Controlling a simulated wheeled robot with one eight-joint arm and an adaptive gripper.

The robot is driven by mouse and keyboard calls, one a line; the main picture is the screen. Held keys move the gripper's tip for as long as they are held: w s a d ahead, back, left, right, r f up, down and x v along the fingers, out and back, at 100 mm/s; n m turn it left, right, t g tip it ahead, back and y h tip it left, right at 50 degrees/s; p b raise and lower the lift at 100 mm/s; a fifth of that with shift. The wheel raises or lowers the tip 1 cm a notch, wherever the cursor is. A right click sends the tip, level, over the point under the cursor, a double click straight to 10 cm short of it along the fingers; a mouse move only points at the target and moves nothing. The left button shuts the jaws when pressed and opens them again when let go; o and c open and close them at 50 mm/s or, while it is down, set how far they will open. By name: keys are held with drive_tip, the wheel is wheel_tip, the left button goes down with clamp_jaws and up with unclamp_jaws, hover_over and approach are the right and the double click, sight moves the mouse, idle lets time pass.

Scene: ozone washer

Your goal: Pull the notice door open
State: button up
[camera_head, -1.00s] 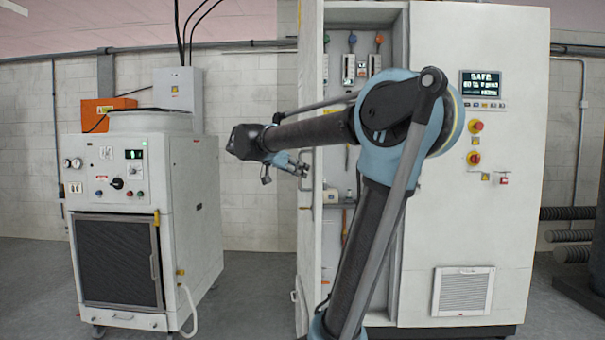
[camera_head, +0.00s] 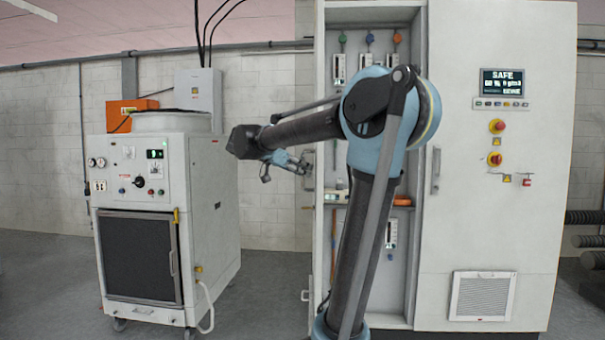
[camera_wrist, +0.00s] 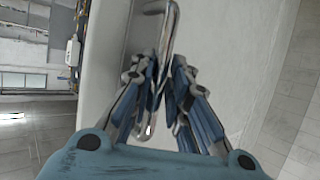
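The tall white cabinet (camera_head: 500,215) has its left compartment uncovered. A pale door panel (camera_head: 321,205) shows nearly edge-on at the compartment's left side; I cannot read any notice on it. A bent metal handle (camera_head: 309,168) stands on its outer side. My gripper (camera_head: 302,167) is at this handle. In the wrist view, the handle (camera_wrist: 169,30) runs down between the fingers of my gripper (camera_wrist: 167,62). The fingertips come together around the bar, shut on it. The contact itself is partly hidden by the fingers.
A white machine on castors (camera_head: 215,205) with a dark front panel stands to the left. Grey floor (camera_head: 262,290) is clear between it and the cabinet. Pipes (camera_head: 583,240) lie at the far right. A control screen (camera_head: 502,82) is on the cabinet front.

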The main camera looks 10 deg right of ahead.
drive_tip(key=shift+o, duration=1)
drive_tip(key=shift+w, duration=0.15)
drive_tip(key=shift+a, duration=0.1)
drive_tip(key=v, duration=1.1)
drive_tip(key=shift+a, duration=0.35)
drive_tip(key=s+d+f+n+g+y, duration=0.1)
drive_tip(key=s+d+f+n+y, duration=0.15)
drive_tip(key=s+f, duration=0.35)
drive_tip(key=s+d+f+n+g+y, duration=0.1)
drive_tip(key=s+d+f+n, duration=0.2)
drive_tip(key=f, duration=0.5)
drive_tip(key=s+d+f+n+g+y, duration=0.1)
drive_tip(key=s+d+f+n+y, duration=0.1)
drive_tip(key=s+d+f, duration=0.4)
drive_tip(key=s+a+f+n+y, duration=0.2)
drive_tip(key=s+f, duration=0.2)
drive_tip(key=f, duration=0.4)
drive_tip(key=s+a+f+n+y, duration=0.1)
drive_tip(key=s+f, duration=0.3)
drive_tip(key=f, duration=0.4)
drive_tip(key=s+a+f+n+y, duration=0.2)
drive_tip(key=s+f+n+y, duration=0.1)
drive_tip(key=f, duration=0.5)
drive_tip(key=shift+s+a+f+y, duration=0.15)
drive_tip(key=shift+s+a+y, duration=0.2)
drive_tip(key=shift+s+y, duration=0.2)
